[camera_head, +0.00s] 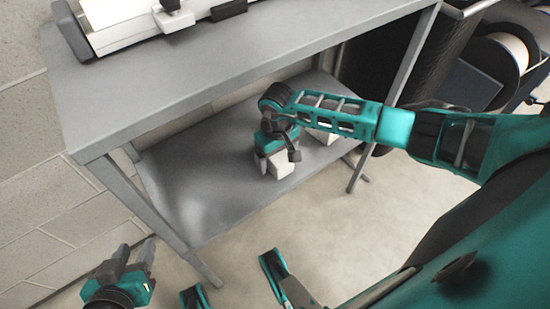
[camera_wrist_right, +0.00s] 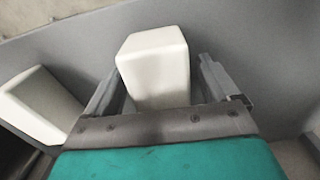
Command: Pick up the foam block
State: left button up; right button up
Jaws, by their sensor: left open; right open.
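A pale, off-white block (camera_head: 282,165) stands on the lower shelf of the grey table; it looks like the foam block. In the right wrist view the block (camera_wrist_right: 153,65) stands between the two fingers of my right gripper (camera_wrist_right: 158,82), with a small gap visible on its right side. My right gripper (camera_head: 274,158) is open and reaches down to the shelf around the block, partly hiding it in the head view. My left gripper (camera_head: 136,254) is open and empty, low at the left, outside the table's front leg.
A second off-white block (camera_wrist_right: 42,102) lies left of the gripper in the wrist view; in the head view it (camera_head: 328,136) is partly behind my arm. The table's upper top (camera_head: 220,65) overhangs the lower shelf (camera_head: 200,185). The shelf's left part is clear.

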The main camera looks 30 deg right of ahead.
jog(key=shift+c, duration=0.4)
jog(key=c, duration=1)
jog(key=shift+o, duration=0.2)
jog(key=shift+r, duration=0.1)
